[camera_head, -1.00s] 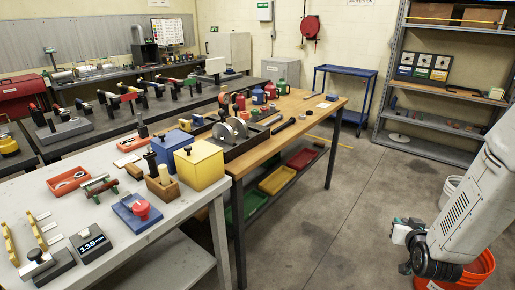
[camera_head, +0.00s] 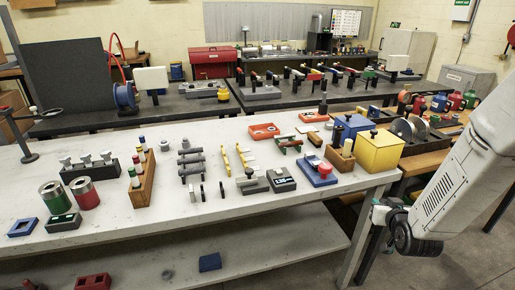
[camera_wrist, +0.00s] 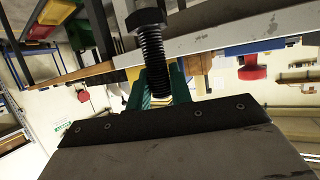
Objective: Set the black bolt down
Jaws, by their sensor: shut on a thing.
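The black bolt (camera_wrist: 152,50) shows in the wrist view with its hex head at the top and its threaded shank pointing down the picture. My gripper (camera_wrist: 160,88), with green fingers, is shut on the bolt. In the head view my gripper (camera_head: 382,214) is at the lower right, beside the right end of the grey bench (camera_head: 240,222). The bolt is too small or hidden to make out there.
The grey bench holds a yellow box (camera_head: 380,153), a blue base with a red knob (camera_head: 318,171), a digital readout block (camera_head: 281,180) and a wooden rack (camera_head: 142,180). Its front strip right of the red and green cans is mostly bare.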

